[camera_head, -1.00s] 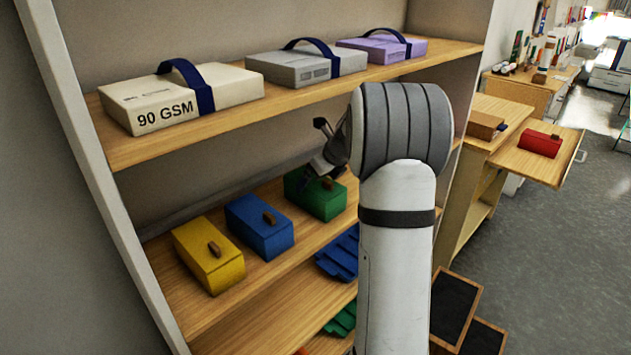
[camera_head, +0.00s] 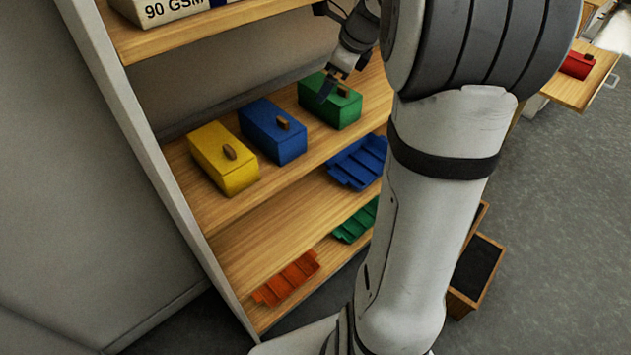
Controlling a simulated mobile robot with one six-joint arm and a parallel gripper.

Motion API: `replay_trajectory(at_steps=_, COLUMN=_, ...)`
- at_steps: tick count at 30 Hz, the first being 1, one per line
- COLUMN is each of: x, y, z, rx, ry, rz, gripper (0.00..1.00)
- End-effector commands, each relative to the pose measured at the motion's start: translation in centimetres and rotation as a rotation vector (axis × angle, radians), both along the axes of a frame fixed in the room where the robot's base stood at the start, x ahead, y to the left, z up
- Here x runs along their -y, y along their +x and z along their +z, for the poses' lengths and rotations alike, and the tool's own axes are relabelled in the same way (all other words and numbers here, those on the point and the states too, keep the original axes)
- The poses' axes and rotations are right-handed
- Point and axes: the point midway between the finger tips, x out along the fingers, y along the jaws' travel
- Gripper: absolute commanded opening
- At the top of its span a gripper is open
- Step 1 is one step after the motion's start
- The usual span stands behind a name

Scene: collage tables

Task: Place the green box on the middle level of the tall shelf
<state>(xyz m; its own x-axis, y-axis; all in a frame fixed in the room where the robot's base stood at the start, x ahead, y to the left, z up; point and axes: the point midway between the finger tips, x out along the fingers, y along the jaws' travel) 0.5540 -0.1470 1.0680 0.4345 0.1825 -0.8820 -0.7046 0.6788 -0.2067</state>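The green box (camera_head: 338,112) stands on the middle level of the tall shelf (camera_head: 297,143), at the right of a row of boxes, with a small brown knob on its lid. My gripper (camera_head: 334,90) points down at the top of the green box, close to the knob. It partly hides the lid, and I cannot tell whether the fingers touch the knob or are open or shut. The box appears to rest on the board.
A blue box (camera_head: 272,133) and a yellow box (camera_head: 222,160) stand left of the green box. Blue (camera_head: 357,162), green (camera_head: 356,220) and orange (camera_head: 286,279) trays lie lower down. A red box (camera_head: 577,65) sits at the far right. Brown crates (camera_head: 472,270) stand on the floor.

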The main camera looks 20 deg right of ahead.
Motion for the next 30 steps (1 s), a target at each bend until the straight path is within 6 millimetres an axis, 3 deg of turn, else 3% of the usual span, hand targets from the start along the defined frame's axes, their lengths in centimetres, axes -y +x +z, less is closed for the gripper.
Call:
replay_trajectory(at_steps=3, x=-4.5, y=-3.9, z=-0.2, rx=0.010, ry=-0.168, rz=0.340, gripper=0.99)
replay_trajectory(at_steps=9, x=-10.6, y=-12.2, z=-1.9, rx=0.034, ry=-0.472, rz=1.037, gripper=0.99)
replay_trajectory(at_steps=15, x=-13.9, y=-20.1, z=-4.6, rx=0.066, ry=-0.715, rz=1.709, gripper=0.99)
replay_trajectory(at_steps=18, x=-14.5, y=-22.7, z=-5.7, rx=0.078, ry=-0.788, rz=1.945, gripper=0.99)
replay_trajectory(at_steps=23, x=-14.7, y=-24.7, z=-6.6, rx=0.088, ry=-0.843, rz=2.139, gripper=0.99)
replay_trajectory(at_steps=30, x=-14.6, y=-24.9, z=-6.8, rx=0.089, ry=-0.849, rz=2.166, gripper=0.99)
